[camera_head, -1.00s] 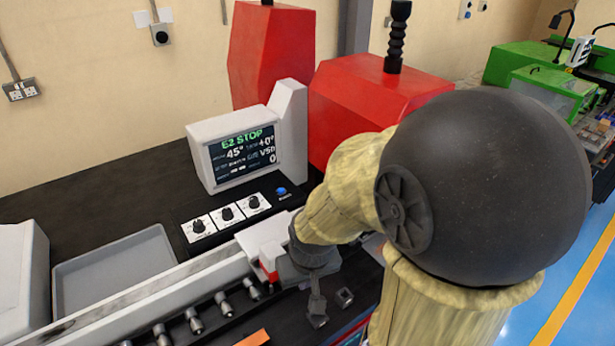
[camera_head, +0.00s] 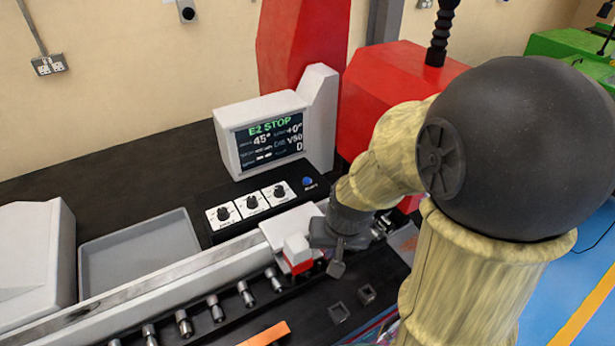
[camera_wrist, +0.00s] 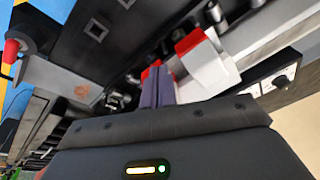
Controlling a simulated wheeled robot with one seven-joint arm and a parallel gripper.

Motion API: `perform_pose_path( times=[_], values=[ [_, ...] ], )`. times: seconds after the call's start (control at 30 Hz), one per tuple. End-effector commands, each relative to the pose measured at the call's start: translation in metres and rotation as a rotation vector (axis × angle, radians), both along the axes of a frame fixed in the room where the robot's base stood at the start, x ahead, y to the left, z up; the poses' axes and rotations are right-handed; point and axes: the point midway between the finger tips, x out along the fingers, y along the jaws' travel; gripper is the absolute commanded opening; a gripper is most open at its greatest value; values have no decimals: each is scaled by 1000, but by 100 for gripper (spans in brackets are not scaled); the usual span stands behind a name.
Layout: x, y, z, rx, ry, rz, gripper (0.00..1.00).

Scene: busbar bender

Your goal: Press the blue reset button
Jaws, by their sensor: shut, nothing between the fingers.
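The blue reset button (camera_head: 308,181) sits on the dark panel at the right of a row of white-plated knobs, below the display; nothing covers it in the head view. I cannot make it out in the wrist view. My gripper (camera_head: 336,268) is below and slightly right of the button in the head view, apart from it, beside a white and red block (camera_head: 297,255). In the wrist view my gripper's dark fingers (camera_wrist: 157,88) are together and empty, close to white and red blocks (camera_wrist: 205,65).
The display (camera_head: 268,142) reads "E2 STOP" and stands behind the knobs (camera_head: 251,202). Red machine housings (camera_head: 385,100) rise behind my arm. A grey tray (camera_head: 140,252) lies left. Several metal cylinders (camera_head: 216,308) line the front, with an orange strip (camera_head: 265,334) nearby.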

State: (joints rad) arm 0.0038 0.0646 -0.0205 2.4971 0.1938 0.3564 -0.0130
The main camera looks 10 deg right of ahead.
Motion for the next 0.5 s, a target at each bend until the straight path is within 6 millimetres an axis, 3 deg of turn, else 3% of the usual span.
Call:
perform_pose_path(
  times=[0.03,0.3,0.5],
  values=[
    [11,3,10,40,4,-63,0],
    [82,21,37,310,14,-477,0],
    [145,22,56,536,19,-809,0]
  ],
)
